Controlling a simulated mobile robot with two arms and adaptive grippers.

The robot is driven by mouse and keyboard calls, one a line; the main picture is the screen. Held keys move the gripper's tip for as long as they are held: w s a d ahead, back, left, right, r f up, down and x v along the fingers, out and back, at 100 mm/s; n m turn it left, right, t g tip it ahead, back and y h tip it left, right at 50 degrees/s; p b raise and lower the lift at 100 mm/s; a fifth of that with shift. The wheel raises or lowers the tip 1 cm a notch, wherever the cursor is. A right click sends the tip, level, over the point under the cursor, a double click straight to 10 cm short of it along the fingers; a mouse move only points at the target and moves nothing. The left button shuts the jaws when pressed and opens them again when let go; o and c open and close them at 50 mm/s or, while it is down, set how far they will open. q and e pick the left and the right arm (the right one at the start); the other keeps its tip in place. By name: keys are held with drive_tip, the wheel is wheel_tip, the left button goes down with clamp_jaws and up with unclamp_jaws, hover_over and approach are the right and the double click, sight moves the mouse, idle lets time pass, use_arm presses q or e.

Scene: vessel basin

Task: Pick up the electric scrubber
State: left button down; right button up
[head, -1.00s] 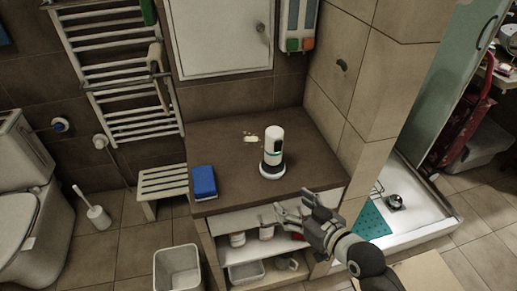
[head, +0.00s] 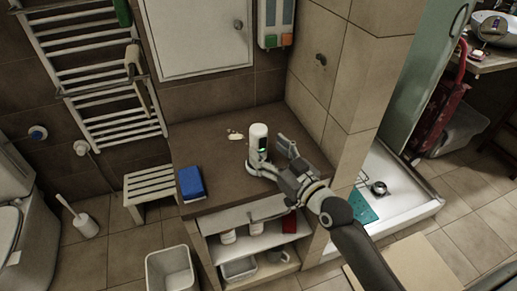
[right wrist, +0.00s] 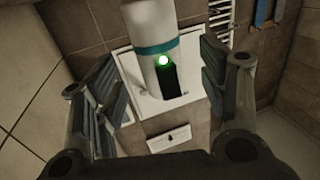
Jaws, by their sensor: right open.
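The electric scrubber (head: 258,141), a white upright cylinder with a dark panel and green light, stands on the brown counter top (head: 218,142). My right gripper (head: 268,160) is open at its front right side, fingers pointing at it. In the right wrist view the scrubber (right wrist: 153,38) shows a teal band, a lit green button and a black panel. It appears between the spread fingers of my right gripper (right wrist: 160,75), with a visible gap on both sides. The fingers partly hide its lower body in the head view. My left gripper is not in view.
A blue sponge-like block (head: 191,183) lies at the counter's left front. A small pale item (head: 235,135) lies behind the scrubber. Shelves below hold bottles and a bin (head: 240,268). A tiled pillar (head: 350,110) rises right of the counter. A waste bin (head: 171,270) stands on the floor.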

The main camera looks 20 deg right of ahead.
drive_tip(key=w, duration=0.1)
drive_tip(key=w+a+p, duration=0.1)
drive_tip(key=w+r, duration=0.1)
drive_tip(key=w, duration=0.1)
drive_tip(key=shift+w+a+r, duration=0.1)
drive_tip(key=shift+a, duration=0.05)
drive_tip(key=shift+w+a, duration=0.15)
drive_tip(key=shift+w, duration=0.1)
drive_tip(key=c, duration=1)
drive_tip(key=shift+c, duration=0.6)
